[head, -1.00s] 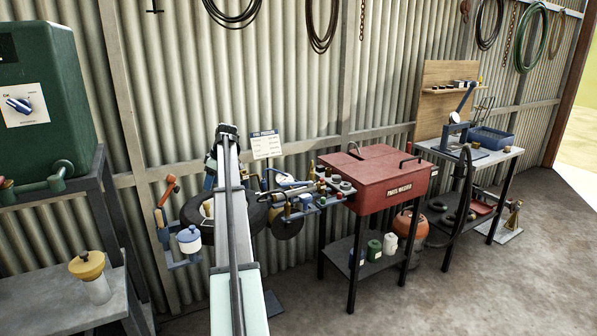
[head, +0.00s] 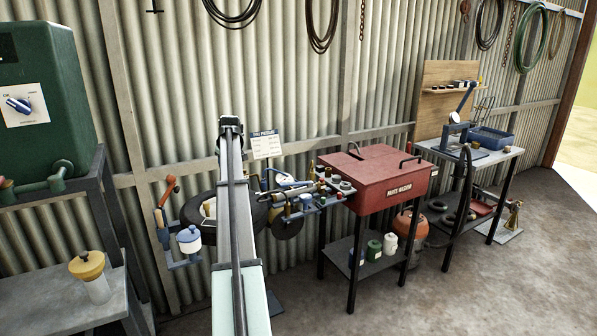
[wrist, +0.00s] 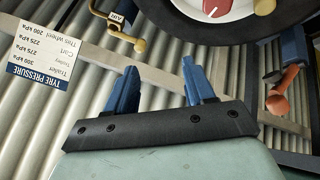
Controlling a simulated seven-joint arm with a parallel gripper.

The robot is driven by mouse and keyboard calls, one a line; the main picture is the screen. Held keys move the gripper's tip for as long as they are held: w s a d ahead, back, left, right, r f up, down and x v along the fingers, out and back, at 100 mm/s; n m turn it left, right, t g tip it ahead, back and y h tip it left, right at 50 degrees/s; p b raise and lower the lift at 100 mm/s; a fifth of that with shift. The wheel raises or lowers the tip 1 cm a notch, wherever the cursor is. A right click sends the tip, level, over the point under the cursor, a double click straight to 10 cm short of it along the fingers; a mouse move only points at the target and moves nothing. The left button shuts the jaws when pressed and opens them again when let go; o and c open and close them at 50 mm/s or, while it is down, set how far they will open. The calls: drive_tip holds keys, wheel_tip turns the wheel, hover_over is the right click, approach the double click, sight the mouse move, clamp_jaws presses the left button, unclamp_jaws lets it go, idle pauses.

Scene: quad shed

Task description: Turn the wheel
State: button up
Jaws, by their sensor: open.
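The wheel, a black tyre with a pale hub, stands by the corrugated wall in the head view (head: 191,210), partly hidden behind my arm. In the wrist view the tyre (wrist: 178,24) fills the upper right, cut off by the top edge, with its white hub (wrist: 234,10) and red parts on the hub. My gripper (wrist: 158,72) shows two blue fingers, apart and with nothing between them. The fingers are below the tyre in that picture and not visibly touching it. In the head view my fingers are hidden by the arm.
A tyre pressure sign (head: 266,145) is behind the wheel. A brass air fitting (wrist: 122,30) shows near the tyre. An orange-handled tool (head: 168,190) and blue-white cup (head: 189,239) flank it on the left. A red parts washer (head: 378,178) stands right.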

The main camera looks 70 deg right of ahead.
drive_tip(key=s+d+f+m+g+h, duration=0.1)
drive_tip(key=s+d, duration=0.3)
drive_tip(key=s, duration=0.4)
drive_tip(key=s+d+f+m+g+h, duration=0.1)
drive_tip(key=s+d+f, duration=0.2)
drive_tip(key=s, duration=0.6)
drive_tip(key=s+d+f+g+h, duration=0.1)
drive_tip(key=s+d+f+g, duration=0.1)
drive_tip(key=s+d, duration=0.3)
drive_tip(key=s+f, duration=0.1)
drive_tip(key=s, duration=0.2)
drive_tip(key=shift+s+d+m+h, duration=0.2)
drive_tip(key=shift+d+m+h, duration=0.05)
drive_tip(key=shift+m+h, duration=0.15)
drive_tip(key=shift+w, duration=0.1)
